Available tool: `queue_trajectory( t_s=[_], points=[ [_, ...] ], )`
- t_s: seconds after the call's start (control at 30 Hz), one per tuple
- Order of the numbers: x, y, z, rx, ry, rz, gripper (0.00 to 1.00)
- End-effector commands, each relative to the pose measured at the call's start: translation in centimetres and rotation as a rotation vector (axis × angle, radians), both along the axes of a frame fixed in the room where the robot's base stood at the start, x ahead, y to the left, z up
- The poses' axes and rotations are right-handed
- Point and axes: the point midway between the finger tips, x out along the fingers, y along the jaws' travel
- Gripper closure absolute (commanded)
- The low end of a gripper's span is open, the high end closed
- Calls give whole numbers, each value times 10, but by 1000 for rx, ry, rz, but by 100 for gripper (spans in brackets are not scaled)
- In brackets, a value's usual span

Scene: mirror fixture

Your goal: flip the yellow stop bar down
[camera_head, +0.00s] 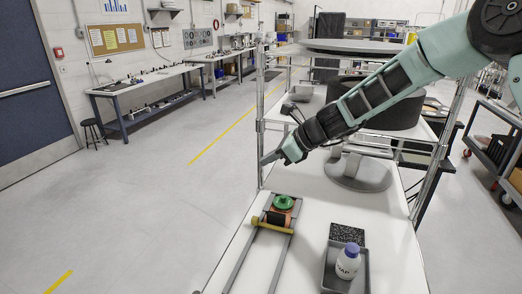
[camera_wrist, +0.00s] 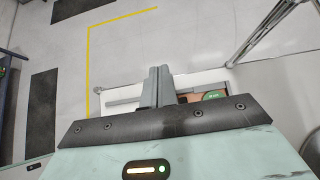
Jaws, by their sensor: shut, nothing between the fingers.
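The yellow stop bar (camera_head: 272,227) lies crosswise over two grey rails (camera_head: 240,265) on the white table, at the near side of a dark and orange block. A green round piece (camera_head: 284,202) sits on top of that block; it also shows in the wrist view (camera_wrist: 214,95), partly hidden by my gripper. My gripper (camera_head: 266,159) is shut and empty, held in the air beyond and above the block, apart from the bar. Its closed fingers (camera_wrist: 160,82) point away in the wrist view, where the yellow bar cannot be made out.
A tray (camera_head: 327,277) with a white, purple-capped bottle (camera_head: 348,262) stands right of the rails, near a speckled black block (camera_head: 347,233). A grey round base (camera_head: 357,172) stands behind. Metal posts (camera_head: 260,115) rise at the table's edge.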

Motion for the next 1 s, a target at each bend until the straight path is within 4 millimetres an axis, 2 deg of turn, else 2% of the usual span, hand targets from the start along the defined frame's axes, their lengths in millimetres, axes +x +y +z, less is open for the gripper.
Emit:
queue_trajectory(
  t_s=[0.1,0.3,0.63,0.73,0.87,0.97,1.0],
  points=[
    [5,14,13,-1,-5,2,100],
    [9,23,25,0,-1,-1,100],
    [10,24,26,0,1,-1,100],
    [4,26,24,-14,-13,25,100],
    [-33,39,13,-99,-98,186,100],
    [-84,48,-3,-212,-223,419,100],
    [-107,50,-10,-263,-281,530,100]
  ],
)
